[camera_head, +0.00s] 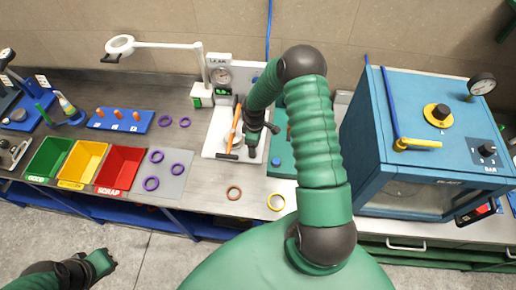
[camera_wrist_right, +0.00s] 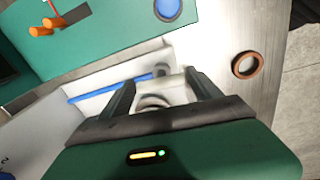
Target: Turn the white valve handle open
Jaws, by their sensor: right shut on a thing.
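The white leak-test stand (camera_head: 217,140) is on the bench, with a round gauge (camera_head: 222,75) on its panel. My right gripper (camera_head: 252,150) reaches down onto the right side of this stand. In the right wrist view my right gripper (camera_wrist_right: 158,88) is shut on the white valve handle (camera_wrist_right: 174,84), which shows between its fingers. The handle's far part is hidden by the gripper, and the arm covers it in the head view. My left gripper (camera_head: 100,262) hangs empty over the floor at lower left; its jaws are too small to read.
An orange-handled tool (camera_head: 236,130) lies on the stand. A green fixture (camera_head: 282,155) is just right of my right gripper. Green, yellow and red bins (camera_head: 120,168) stand left. A blue oven-like box (camera_head: 385,140) is at right.

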